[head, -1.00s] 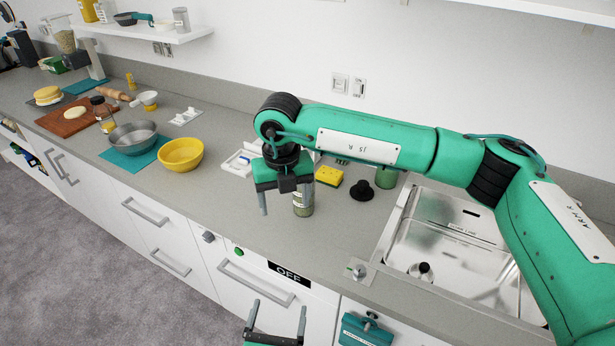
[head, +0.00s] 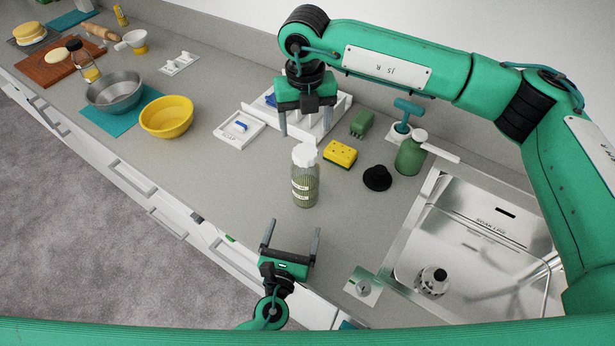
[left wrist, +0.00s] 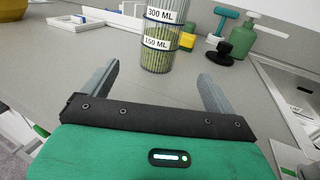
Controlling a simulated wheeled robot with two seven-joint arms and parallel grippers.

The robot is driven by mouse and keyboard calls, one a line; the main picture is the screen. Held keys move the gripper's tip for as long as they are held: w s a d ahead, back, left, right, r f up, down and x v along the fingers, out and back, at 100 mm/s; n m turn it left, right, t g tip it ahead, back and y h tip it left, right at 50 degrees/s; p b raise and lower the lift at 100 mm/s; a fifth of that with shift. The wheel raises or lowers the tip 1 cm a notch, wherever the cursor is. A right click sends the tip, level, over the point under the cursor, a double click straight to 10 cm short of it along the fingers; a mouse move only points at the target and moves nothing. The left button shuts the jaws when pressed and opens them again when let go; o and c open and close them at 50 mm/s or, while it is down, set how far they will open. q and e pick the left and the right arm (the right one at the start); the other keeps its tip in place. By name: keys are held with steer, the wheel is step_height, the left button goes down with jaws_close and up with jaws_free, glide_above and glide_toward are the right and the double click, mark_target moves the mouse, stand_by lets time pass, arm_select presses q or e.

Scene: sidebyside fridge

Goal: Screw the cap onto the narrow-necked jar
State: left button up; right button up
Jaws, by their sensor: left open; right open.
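The jar (head: 305,188) is clear with greenish contents and stands upright on the counter. A white cap (head: 305,154) sits on its top; I cannot tell whether it is threaded on. My right gripper (head: 305,125) is open and empty, fingers down, above and behind the cap in the head view. My left gripper (head: 292,233) is open and empty near the counter's front edge, its fingers pointing towards the jar. In the left wrist view the jar (left wrist: 158,48), marked 300 ML and 150 ML, stands beyond the fingertips, between them; its top is out of frame.
A yellow sponge (head: 340,153), a black stopper-like object (head: 377,178) and a green pump bottle (head: 411,154) stand right of the jar, before the sink (head: 480,225). A white tray (head: 239,130) and yellow bowl (head: 168,117) lie left. The counter between left gripper and jar is clear.

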mark_target(306, 188)
arm_select(q)
steer(key=shift+s+r, duration=0.1)
steer(key=shift+s, duration=0.1)
arm_select(e)
steer(key=shift+s+a+r, duration=0.1)
steer(key=shift+s, duration=0.15)
arm_select(q)
steer(key=shift+w, duration=0.45)
arm_select(e)
steer(key=shift+w, duration=0.1)
arm_select(q)
steer(key=x, duration=1.3)
steer(key=shift+d, duration=0.1)
